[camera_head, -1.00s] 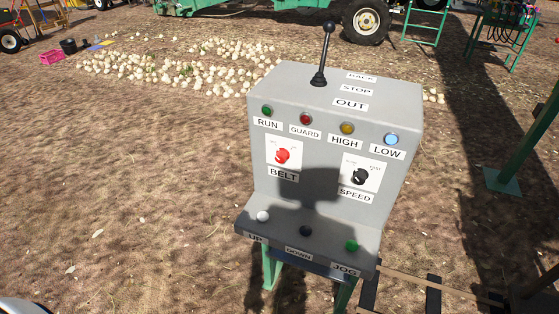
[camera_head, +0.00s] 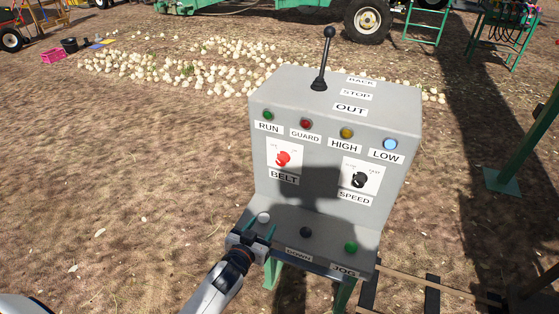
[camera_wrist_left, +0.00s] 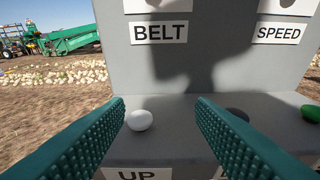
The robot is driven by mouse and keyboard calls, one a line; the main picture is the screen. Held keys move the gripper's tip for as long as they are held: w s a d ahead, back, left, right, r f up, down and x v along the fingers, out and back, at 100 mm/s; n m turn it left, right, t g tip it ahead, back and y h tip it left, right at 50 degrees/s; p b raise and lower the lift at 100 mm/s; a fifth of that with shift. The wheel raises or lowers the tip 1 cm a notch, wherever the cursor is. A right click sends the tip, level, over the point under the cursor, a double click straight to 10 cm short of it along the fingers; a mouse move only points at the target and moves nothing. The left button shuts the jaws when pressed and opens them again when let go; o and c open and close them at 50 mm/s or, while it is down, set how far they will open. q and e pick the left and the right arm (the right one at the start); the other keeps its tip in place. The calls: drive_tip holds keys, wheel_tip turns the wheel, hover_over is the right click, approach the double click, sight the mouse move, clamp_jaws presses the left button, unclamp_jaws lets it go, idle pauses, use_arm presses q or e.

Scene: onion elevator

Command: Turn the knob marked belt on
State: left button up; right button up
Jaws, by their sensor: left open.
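The red belt knob (camera_head: 283,159) sits on a white plate on the front of the grey control box (camera_head: 262,185), above the BELT label (camera_head: 284,176). The label also shows in the left wrist view (camera_wrist_left: 159,32), where the knob itself is out of frame above. My left gripper (camera_head: 258,234) is open and empty, at the lower left of the box, below the knob and in front of the white UP button. In the left wrist view its two green fingers (camera_wrist_left: 160,125) stand apart, with the white button (camera_wrist_left: 139,120) between them. My right gripper is not in view.
The black speed knob (camera_head: 360,179) is right of the belt knob. A black lever (camera_head: 325,55) stands on top. Dark (camera_head: 306,232) and green (camera_head: 351,247) buttons sit on the lower ledge. Onions (camera_head: 215,70) lie behind the box. Open ground is at the left.

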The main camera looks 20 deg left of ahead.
sight(280, 162)
use_arm(q)
wheel_tip(280, 162, up, 13)
drive_tip(key=w+t, duration=0.2)
drive_tip(key=t, duration=0.1)
drive_tip(key=w, duration=0.4)
drive_tip(key=w+p, duration=0.1)
drive_tip(key=w, duration=0.3)
drive_tip(key=w+p, duration=0.1)
drive_tip(key=w, duration=0.3)
drive_tip(key=shift+d, duration=0.25)
drive_tip(key=shift+c, duration=0.2)
drive_tip(key=c, duration=0.9)
drive_tip(key=shift+c, duration=0.2)
